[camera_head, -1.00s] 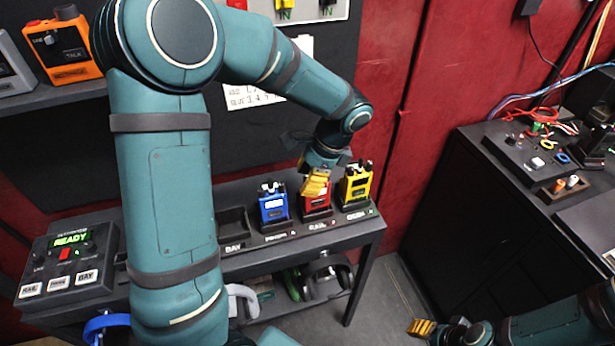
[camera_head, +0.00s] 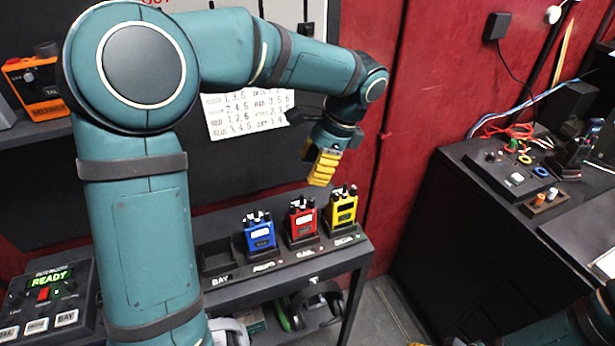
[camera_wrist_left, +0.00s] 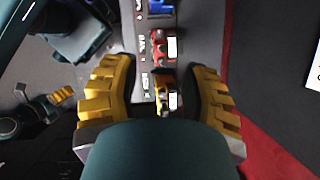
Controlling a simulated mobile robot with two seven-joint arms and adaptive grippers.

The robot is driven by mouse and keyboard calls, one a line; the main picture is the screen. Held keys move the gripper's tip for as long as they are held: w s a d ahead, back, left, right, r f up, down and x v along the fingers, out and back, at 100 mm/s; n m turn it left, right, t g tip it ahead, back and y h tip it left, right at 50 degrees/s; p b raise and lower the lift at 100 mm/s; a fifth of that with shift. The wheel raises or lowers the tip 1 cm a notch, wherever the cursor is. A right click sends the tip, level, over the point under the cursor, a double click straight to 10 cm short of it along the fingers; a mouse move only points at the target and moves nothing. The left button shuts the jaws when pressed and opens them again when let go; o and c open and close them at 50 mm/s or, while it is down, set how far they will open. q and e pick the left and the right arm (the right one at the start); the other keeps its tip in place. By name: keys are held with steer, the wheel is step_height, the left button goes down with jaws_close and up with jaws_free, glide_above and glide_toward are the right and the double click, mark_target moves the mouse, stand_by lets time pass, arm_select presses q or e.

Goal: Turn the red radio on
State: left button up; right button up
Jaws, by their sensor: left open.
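The red radio (camera_head: 302,222) stands upright in the middle of three radios on the dark shelf, and its top and front are clear in the head view. It also shows beyond the fingers in the left wrist view (camera_wrist_left: 160,46). My left gripper (camera_head: 322,168) is open and empty, in the air above the radios and apart from them. In the left wrist view its two yellow fingers (camera_wrist_left: 160,98) are spread wide. My right gripper (camera_wrist_left: 62,95) shows small at the left of the left wrist view; its jaws are unclear.
A blue radio (camera_head: 259,233) stands left of the red one and a yellow radio (camera_head: 341,209) right of it. An empty bay (camera_head: 218,257) is further left. A console (camera_head: 45,300) reading READY is at the lower left. A dark cabinet (camera_head: 480,200) stands at the right.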

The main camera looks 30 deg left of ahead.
mark_target(292, 206)
arm_select(q)
steer(key=shift+r, duration=0.15)
steer(key=s+a+r+n+t+h+p, duration=0.3)
steer(key=n+h+p, duration=0.1)
steer(key=n+p, duration=0.1)
steer(key=f, duration=0.4)
steer(key=f+b, duration=0.1)
steer(key=f, duration=0.9)
steer(key=shift+w+a+f+b, duration=0.1)
steer(key=shift+a+f+b, duration=0.05)
steer(key=shift+a+b, duration=0.25)
jaws_close()
